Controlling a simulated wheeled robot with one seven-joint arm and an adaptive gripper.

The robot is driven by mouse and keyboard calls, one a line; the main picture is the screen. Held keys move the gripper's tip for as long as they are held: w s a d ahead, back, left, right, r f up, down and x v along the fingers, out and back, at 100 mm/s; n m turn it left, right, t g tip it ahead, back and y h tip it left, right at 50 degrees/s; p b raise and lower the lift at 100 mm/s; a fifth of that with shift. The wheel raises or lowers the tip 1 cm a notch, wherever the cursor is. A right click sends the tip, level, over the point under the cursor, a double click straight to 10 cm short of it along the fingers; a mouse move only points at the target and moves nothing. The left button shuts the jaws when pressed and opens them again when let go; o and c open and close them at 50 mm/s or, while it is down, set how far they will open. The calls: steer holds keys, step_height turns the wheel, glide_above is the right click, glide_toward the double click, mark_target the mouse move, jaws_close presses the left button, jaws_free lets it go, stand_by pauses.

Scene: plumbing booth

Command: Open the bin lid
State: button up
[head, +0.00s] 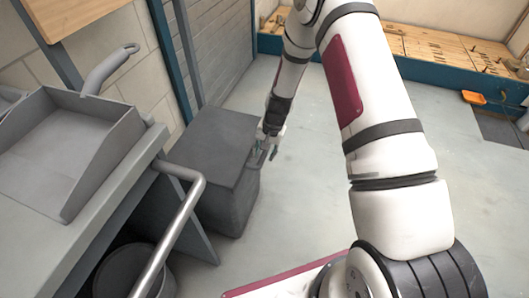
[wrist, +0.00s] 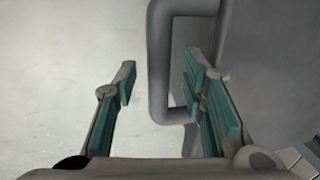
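The bin (head: 228,205) is a dark grey box on the floor beside the bench, and its flat lid (head: 205,140) looks closed. A grey loop handle (wrist: 157,60) sticks out from the bin's right side. My gripper (head: 268,150) is at that side, pointing down, close to the handle. In the wrist view my gripper (wrist: 159,78) is open, with teal pads. The handle's outer bar shows between the two fingers, with a gap to the left finger. The right finger overlaps the loop's opening; contact cannot be told.
A grey bench with a tray (head: 75,150) and a bent metal rail (head: 180,225) stands left of the bin. A dark round bucket (head: 135,270) is under the bench. Floor (head: 300,200) right of the bin is clear. A blue-edged wooden platform (head: 430,60) lies at the back.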

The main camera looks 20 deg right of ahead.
steer(key=shift+c, duration=0.6)
jaws_close()
steer(key=shift+r, duration=0.1)
